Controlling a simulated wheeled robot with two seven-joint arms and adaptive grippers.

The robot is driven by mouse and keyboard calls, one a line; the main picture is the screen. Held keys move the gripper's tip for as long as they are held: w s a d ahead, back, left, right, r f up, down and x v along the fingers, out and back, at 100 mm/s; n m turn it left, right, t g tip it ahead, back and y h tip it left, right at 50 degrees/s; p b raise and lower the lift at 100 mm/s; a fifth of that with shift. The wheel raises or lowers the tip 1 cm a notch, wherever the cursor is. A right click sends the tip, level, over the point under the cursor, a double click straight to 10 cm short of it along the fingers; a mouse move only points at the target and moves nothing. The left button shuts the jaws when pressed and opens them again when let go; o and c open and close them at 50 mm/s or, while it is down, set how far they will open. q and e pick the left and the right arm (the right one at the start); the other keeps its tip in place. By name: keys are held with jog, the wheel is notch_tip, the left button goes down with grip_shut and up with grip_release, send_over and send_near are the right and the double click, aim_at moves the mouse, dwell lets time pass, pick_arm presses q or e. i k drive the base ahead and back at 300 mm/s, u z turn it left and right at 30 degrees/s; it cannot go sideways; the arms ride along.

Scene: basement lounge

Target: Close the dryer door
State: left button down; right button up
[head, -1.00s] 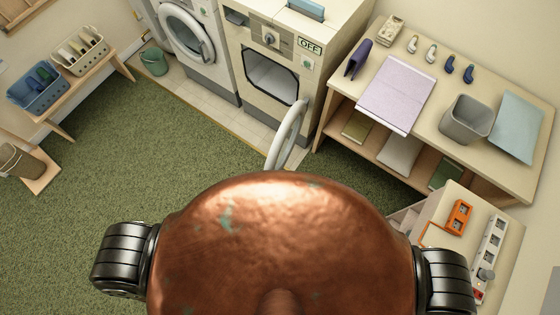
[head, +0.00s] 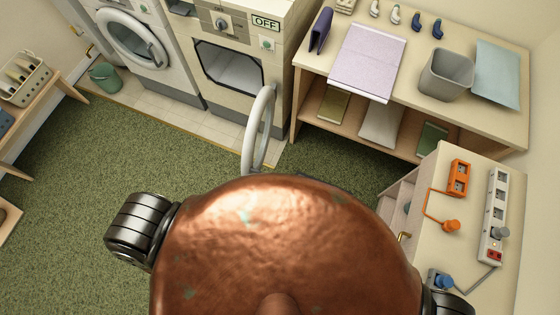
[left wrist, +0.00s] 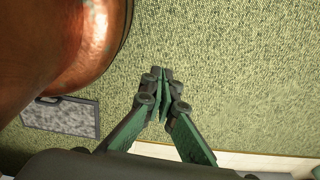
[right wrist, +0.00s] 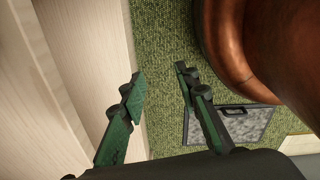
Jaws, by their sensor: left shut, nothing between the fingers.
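The dryer (head: 282,72) stands at the back middle of the head view, with a sign reading OFF and a dark-rimmed square opening (head: 228,68). Its round white-rimmed door (head: 259,128) stands open, swung out toward me and seen nearly edge-on. Its lower end is close to the top of my copper body in the picture. My left gripper (left wrist: 164,76) is shut and empty over green carpet in the left wrist view. My right gripper (right wrist: 158,75) is open and empty over carpet in the right wrist view. Neither gripper shows in the head view or touches the door.
A washer (head: 132,45) stands left of the dryer. A wooden table (head: 408,110) with a lilac cloth and grey bin stands right of it. A pale cabinet (head: 475,245) with power strips is close on my right; pale panels (right wrist: 70,75) flank the right gripper. Carpet (head: 75,215) on the left is clear.

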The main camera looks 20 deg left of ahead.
aim_at(267, 97)
jog(key=z, duration=0.2)
jog(key=k, duration=1.2)
jog(key=u, duration=0.65)
